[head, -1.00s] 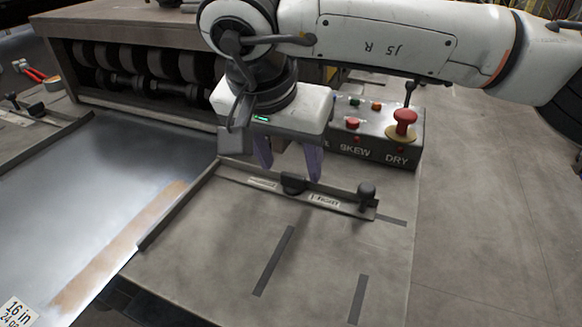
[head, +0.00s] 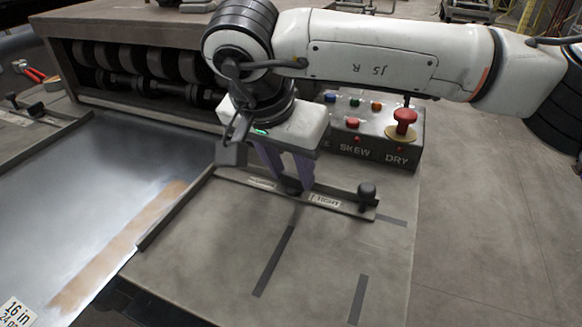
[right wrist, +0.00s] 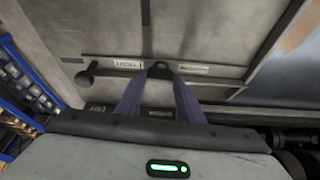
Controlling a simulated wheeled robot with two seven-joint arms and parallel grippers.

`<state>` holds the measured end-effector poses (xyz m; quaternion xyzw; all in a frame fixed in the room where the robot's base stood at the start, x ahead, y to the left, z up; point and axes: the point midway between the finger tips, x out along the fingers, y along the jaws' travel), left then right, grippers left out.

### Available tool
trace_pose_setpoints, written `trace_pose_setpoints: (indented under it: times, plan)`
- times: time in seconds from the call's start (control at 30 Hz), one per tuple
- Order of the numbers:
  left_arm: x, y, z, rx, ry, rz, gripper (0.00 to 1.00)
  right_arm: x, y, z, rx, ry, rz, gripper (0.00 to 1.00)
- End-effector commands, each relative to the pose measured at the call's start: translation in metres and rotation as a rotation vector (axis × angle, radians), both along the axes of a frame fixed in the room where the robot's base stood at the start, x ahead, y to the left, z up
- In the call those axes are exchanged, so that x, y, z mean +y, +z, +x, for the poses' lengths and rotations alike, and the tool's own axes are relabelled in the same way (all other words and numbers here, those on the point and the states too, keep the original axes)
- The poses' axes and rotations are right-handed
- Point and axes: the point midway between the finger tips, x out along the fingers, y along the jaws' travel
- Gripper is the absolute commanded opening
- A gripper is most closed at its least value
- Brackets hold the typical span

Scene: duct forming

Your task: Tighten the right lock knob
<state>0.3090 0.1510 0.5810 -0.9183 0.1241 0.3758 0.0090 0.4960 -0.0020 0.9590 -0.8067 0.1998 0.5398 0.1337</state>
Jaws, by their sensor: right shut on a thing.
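The right lock knob (head: 291,190) is a small black knob midway along the right guide bar (head: 230,180). The right gripper (head: 288,181) reaches down from above with its purple fingers shut on this knob. The fingers hide much of it in the head view. In the right wrist view, the dark knob (right wrist: 158,69) shows between the converging fingertips. A label that reads RIGHT (head: 325,200) is on the bar beside it. My left gripper is not in view.
A round black ball knob (head: 367,191) stands at the bar's right end. A control box (head: 375,140) with coloured buttons and a red mushroom button is behind. A metal sheet (head: 130,180) lies left of the guide. The table front is clear.

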Motion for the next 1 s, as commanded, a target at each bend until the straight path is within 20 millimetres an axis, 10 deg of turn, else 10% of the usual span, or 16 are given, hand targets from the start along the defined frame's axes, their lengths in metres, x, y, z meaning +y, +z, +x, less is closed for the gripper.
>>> trace_pose_setpoints:
  times: [0.43,0.47,0.57,1.0]
  plan:
    - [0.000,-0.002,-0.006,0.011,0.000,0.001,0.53,0.001,0.001,0.001,-0.002,-0.141,0.000,0.12]
    - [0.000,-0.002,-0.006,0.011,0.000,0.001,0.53,0.001,0.001,0.001,-0.002,-0.141,0.000,0.36]
    - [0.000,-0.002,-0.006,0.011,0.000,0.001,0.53,0.001,0.001,0.001,-0.002,-0.140,0.000,0.53]
    - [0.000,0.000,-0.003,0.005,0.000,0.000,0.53,0.004,0.013,-0.003,-0.004,-0.140,0.001,0.53]
